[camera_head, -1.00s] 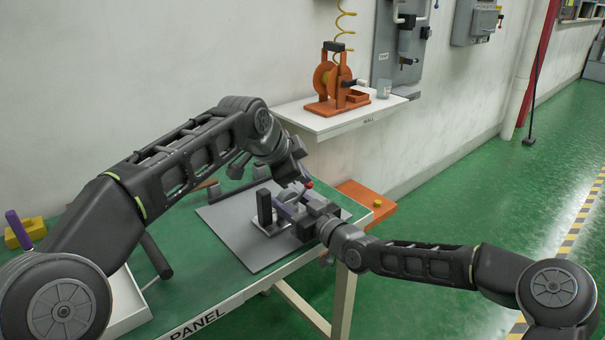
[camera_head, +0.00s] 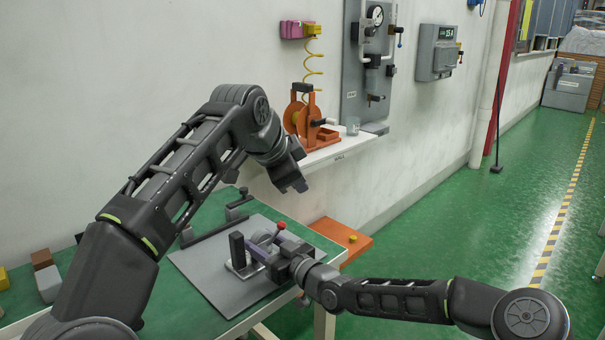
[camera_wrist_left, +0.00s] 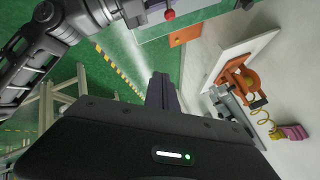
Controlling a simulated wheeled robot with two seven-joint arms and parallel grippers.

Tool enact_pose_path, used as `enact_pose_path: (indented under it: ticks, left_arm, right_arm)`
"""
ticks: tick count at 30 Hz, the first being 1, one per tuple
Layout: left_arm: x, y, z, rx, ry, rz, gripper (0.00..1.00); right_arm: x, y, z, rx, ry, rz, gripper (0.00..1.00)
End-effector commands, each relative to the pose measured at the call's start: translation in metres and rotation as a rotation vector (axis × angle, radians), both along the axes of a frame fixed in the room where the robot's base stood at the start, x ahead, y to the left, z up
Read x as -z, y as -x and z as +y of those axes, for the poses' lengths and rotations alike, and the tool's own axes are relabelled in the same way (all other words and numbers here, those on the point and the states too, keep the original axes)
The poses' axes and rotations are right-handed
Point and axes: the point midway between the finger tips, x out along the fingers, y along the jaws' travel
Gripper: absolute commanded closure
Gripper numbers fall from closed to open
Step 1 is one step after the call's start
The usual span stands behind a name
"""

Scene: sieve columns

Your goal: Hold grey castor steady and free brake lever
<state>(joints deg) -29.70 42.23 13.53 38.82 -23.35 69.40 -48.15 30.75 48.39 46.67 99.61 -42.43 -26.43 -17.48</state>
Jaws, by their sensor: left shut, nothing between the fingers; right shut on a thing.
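The grey castor (camera_head: 260,240) sits in a small fixture with an upright black block (camera_head: 237,249) on the grey mat (camera_head: 215,285). A lever with a red ball knob (camera_head: 281,226) rises beside its wheel; the knob also shows in the left wrist view (camera_wrist_left: 169,14). A purple bar (camera_head: 257,253) runs along the castor's near side. My right gripper (camera_head: 272,260) is shut at the castor's right side, seemingly on the castor; its fingertips are partly hidden. My left gripper (camera_head: 300,187) is shut and empty, above and apart from the knob; it also shows in the left wrist view (camera_wrist_left: 162,90).
A white wall shelf (camera_head: 330,150) with an orange reel (camera_head: 300,115) stands close behind my left gripper. An orange ledge (camera_head: 340,240) juts out right of the bench. Coloured blocks (camera_head: 42,262) sit at the far left.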

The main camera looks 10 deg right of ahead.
Motion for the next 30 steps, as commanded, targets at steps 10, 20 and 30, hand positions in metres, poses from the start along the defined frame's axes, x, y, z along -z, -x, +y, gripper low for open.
enact_pose_path:
  ticks: [10, 20, 30]
  left_arm:
    - [-0.015, -0.002, -0.009, 0.000, 0.000, 0.001, 1.00]
    - [-0.016, -0.002, -0.010, 0.000, -0.001, 0.001, 1.00]
    - [-0.016, -0.002, -0.009, 0.000, 0.000, 0.001, 1.00]
  right_arm:
    - [-0.001, 0.000, 0.000, 0.000, -0.001, -0.001, 1.00]
    - [-0.001, 0.000, 0.000, 0.000, -0.001, -0.001, 1.00]
    - [-0.001, 0.000, 0.000, 0.000, -0.001, -0.001, 0.40]
